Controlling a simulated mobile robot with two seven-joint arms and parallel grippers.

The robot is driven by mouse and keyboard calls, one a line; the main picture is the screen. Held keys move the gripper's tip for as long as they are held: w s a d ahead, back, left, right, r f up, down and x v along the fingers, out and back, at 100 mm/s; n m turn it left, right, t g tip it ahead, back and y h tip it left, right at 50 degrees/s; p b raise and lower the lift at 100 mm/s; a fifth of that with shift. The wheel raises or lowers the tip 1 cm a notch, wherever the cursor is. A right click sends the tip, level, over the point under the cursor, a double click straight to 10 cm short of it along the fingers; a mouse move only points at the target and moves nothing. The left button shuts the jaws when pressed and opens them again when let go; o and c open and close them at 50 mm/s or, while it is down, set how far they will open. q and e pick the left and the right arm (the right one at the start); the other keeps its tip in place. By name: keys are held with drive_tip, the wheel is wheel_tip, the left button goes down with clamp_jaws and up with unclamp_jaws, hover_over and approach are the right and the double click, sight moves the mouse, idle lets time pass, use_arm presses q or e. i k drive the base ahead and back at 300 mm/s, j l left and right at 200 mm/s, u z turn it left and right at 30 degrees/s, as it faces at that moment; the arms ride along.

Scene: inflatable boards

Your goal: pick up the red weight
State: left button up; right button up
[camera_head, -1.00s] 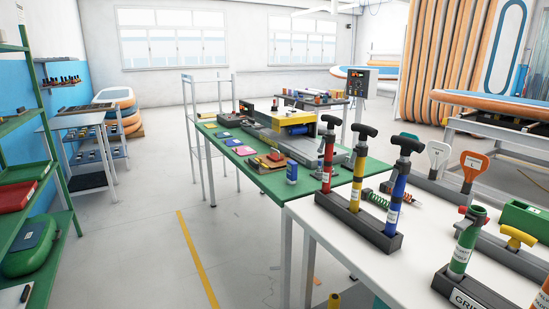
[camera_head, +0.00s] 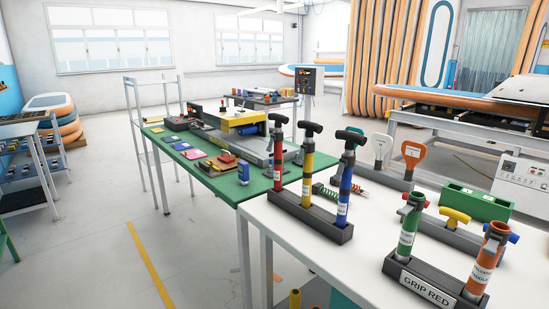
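I cannot make out anything that is clearly a red weight. Red things in view are a slim upright red cylinder with a black T-handle (camera_head: 279,155) in a dark rack (camera_head: 311,217) on the white table, and a small red block (camera_head: 227,157) on the green table. A dark holder lettered "GRIP RED" (camera_head: 428,283) stands at the front right, with a green upright tool (camera_head: 408,232) and an orange upright tool (camera_head: 484,265) in it. Neither of my grippers is in view.
The white table (camera_head: 362,258) fills the right foreground, with a green box (camera_head: 475,203) farther back. The green table (camera_head: 208,186) carries a machine and coloured pads. Shelves (camera_head: 28,165) stand at the left. The floor (camera_head: 95,240) with a yellow line is clear.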

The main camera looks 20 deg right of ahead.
sight(225, 159)
drive_tip(key=i+j+z, duration=0.1)
drive_tip(key=i+z, duration=0.25)
drive_tip(key=z, duration=0.15)
drive_tip(key=i+j+z, duration=0.25)
drive_tip(key=z, duration=0.2)
drive_tip(key=i+j+z, duration=0.5)
drive_tip(key=k+l, duration=0.1)
